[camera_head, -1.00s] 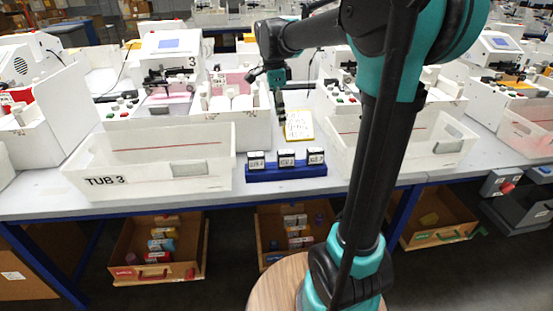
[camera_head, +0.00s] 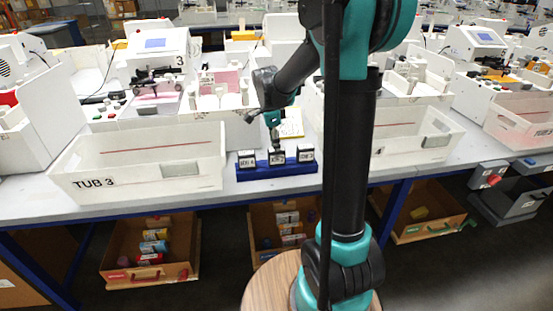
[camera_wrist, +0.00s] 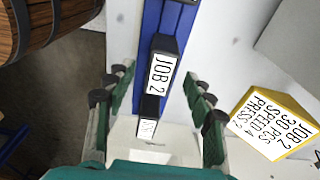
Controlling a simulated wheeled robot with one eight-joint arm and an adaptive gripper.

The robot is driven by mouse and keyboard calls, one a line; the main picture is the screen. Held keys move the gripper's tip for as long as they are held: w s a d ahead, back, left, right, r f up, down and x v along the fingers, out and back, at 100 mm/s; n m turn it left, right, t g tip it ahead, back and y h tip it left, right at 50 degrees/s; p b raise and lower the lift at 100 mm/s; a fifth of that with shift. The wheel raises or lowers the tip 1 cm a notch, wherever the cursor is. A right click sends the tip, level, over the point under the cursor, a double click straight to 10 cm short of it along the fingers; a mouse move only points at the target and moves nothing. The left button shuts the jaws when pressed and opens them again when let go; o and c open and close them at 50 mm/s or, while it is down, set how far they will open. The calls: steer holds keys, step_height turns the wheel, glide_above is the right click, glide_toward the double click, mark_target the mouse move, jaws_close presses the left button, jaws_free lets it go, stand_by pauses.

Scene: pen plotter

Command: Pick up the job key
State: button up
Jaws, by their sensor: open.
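Three black job keys with white labels stand in a row on a blue rack (camera_head: 278,173) at the bench's front edge. The middle key (camera_head: 277,157) reads "JOB 2" in the wrist view (camera_wrist: 163,73). The left key (camera_head: 247,160) and right key (camera_head: 305,155) stand either side of it. My gripper (camera_head: 274,138) points down just above the middle key. In the wrist view my open gripper (camera_wrist: 157,95) has its fingers on both sides of the key row, apart from the JOB 2 key. I cannot tell its exact height.
A yellow-edged card (camera_wrist: 275,123) reading "JOB 2, 30 PCS, SPEED 4, PRESS 2" stands beside the rack. White TUB 3 (camera_head: 140,180) is left of the rack, and another white tub (camera_head: 410,155) is right. A white plotter machine (camera_head: 155,50) marked 3 stands behind.

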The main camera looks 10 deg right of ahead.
steer(key=shift+d+f, duration=0.15)
steer(key=shift+f, duration=1)
steer(key=c, duration=1.2)
